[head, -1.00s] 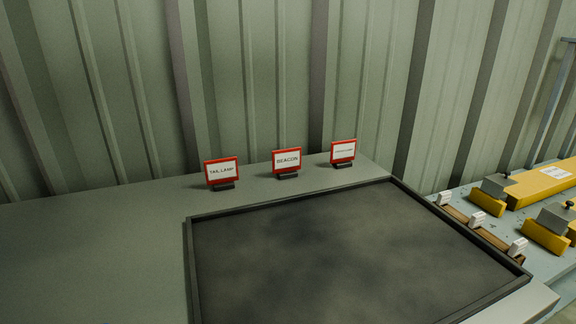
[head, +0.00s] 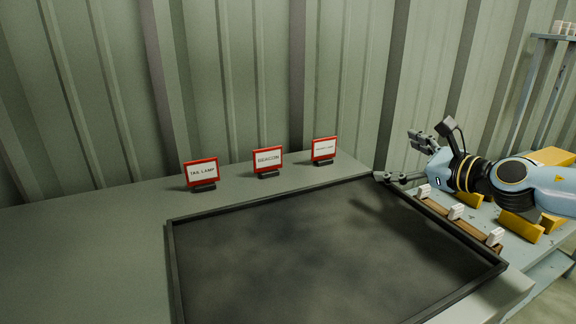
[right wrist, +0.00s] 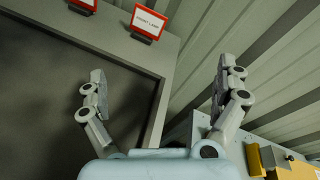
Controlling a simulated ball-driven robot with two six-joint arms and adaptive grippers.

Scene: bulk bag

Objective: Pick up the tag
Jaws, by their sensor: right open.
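Three red-framed cards stand on dark feet along the back of the bench: TAIL LAMP (head: 201,172), BEACON (head: 268,159) and a third card (head: 324,149), which reads like FRONT LAMP in the right wrist view (right wrist: 148,22). Three small white pieces (head: 424,191) (head: 456,212) (head: 495,237) sit on a wooden strip right of the tray. I cannot tell which thing is the tag. My right gripper (head: 403,158) is open and empty, above the tray's back right corner, right of the third card. Its spread fingers also show in the right wrist view (right wrist: 160,70). My left gripper is out of view.
A dark, empty, rimmed tray (head: 320,250) covers much of the bench. Yellow blocks (head: 520,226) stand on a pale blue table at right, partly behind my right arm. A corrugated wall (head: 290,70) rises close behind the cards. The bench's left part is bare.

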